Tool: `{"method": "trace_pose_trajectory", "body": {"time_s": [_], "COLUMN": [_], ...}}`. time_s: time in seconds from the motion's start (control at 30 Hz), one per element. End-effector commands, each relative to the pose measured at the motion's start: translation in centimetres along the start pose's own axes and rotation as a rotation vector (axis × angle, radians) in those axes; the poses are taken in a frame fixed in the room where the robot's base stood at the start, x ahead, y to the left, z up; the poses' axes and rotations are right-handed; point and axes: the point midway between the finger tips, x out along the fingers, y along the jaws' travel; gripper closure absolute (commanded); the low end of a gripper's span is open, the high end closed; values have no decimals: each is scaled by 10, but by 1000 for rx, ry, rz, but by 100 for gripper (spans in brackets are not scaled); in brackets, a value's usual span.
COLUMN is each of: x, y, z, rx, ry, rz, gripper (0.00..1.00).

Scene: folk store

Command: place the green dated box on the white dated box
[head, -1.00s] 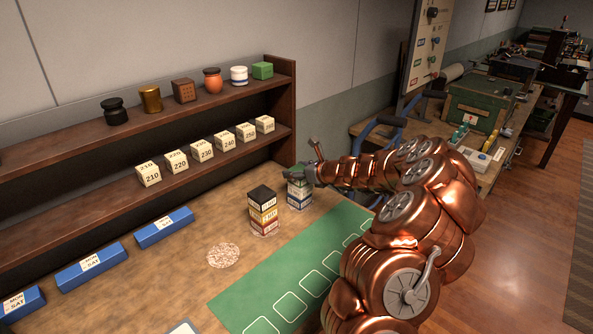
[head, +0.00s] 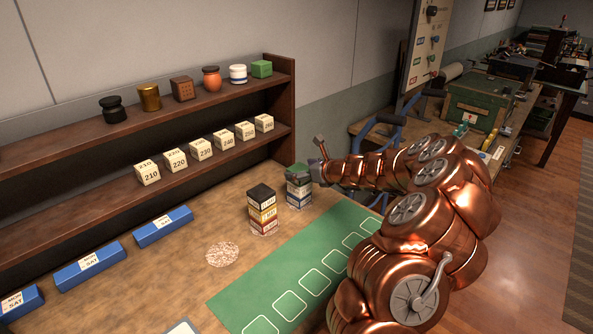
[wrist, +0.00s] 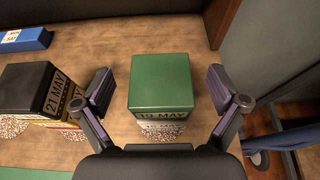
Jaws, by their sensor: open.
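The green dated box (head: 298,171), marked 19 MAY, sits on top of a stack in the head view. In the wrist view the green box (wrist: 161,85) is centred, with the white dated box (wrist: 161,128) directly under it. The white box (head: 298,182) also shows in the head view, above a blue layer. My gripper (wrist: 163,92) is open, one finger on each side of the green box in the picture, with visible gaps. In the head view my gripper (head: 314,170) is just right of the stack and partly hidden by my arm.
A second stack with a black dated box (head: 261,193) on top stands to the left. A speckled round patch (head: 222,254) and a green mat (head: 290,280) with outlined squares lie in front. A wooden shelf (head: 100,150) with jars and numbered blocks runs behind. Blue holders (head: 90,265) lie left.

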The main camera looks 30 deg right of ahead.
Motion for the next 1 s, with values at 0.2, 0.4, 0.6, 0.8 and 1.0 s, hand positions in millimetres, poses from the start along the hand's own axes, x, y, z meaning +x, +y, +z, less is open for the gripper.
{"method": "trace_pose_trajectory", "body": {"time_s": [0.2, 0.4, 0.6, 0.8, 1.0], "x": [-32, -59, -83, -96, -98], "y": [-2, -1, -1, -1, -1], "z": [0, 0, 1, 0, 0], "rx": [-3, 0, -3, -3, -2], "ry": [-2, -2, -3, -1, 0], "rz": [-5, -3, -4, -4, -2], "gripper": [3, 3, 3, 3, 3]}}
